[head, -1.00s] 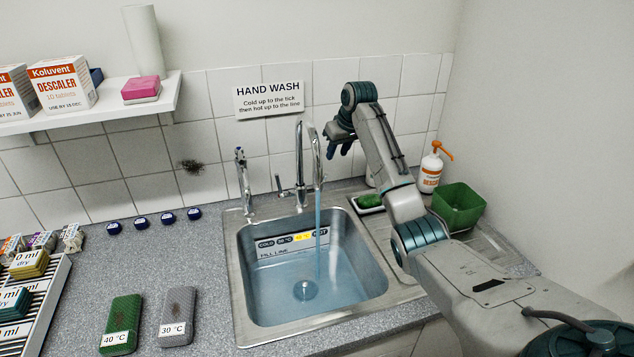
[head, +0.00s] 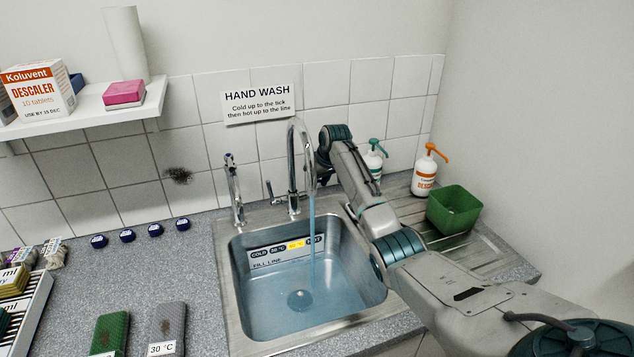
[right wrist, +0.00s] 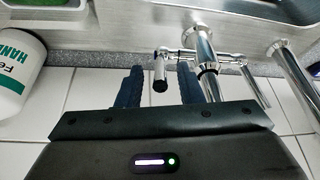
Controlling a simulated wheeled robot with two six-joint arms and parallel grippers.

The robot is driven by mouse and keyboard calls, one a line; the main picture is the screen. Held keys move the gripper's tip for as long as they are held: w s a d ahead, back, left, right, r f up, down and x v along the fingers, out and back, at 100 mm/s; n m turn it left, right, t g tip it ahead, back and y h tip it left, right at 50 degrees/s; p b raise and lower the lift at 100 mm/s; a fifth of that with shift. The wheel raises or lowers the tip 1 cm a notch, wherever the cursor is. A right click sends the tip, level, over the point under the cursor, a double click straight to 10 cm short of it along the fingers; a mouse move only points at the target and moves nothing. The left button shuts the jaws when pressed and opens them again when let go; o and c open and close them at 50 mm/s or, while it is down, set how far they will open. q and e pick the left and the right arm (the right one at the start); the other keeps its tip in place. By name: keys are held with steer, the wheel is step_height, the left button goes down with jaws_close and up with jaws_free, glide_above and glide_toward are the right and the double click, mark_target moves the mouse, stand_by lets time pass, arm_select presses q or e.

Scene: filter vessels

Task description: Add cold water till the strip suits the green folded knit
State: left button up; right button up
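Water runs from the tall spout (head: 293,160) into the steel sink (head: 232,300), where bluish water stands. The strip (head: 285,252) on the sink's back wall reads COLD, 30 °C, a yellow-lit segment and HOT, above a FILL LINE mark. The green folded knit (head: 110,333) lies on the counter, its label cut off by the lower edge. My right gripper (right wrist: 158,72) is open in the right wrist view, with a dark-ended tap lever (right wrist: 160,78) showing between its fingers; contact is unclear. In the head view my right arm mostly hides the gripper. My left gripper is out of view.
A grey knit (head: 166,325) labelled 30 °C lies beside the green one. A second tap (head: 233,190) stands left of the spout. Pump bottles (head: 425,172) (head: 373,160) and a green tub (head: 455,211) stand at right. Blue caps (head: 127,236) line the counter.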

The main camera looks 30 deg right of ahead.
steer(key=shift+x, duration=0.85)
jaws_close()
steer(key=shift+w, duration=0.1)
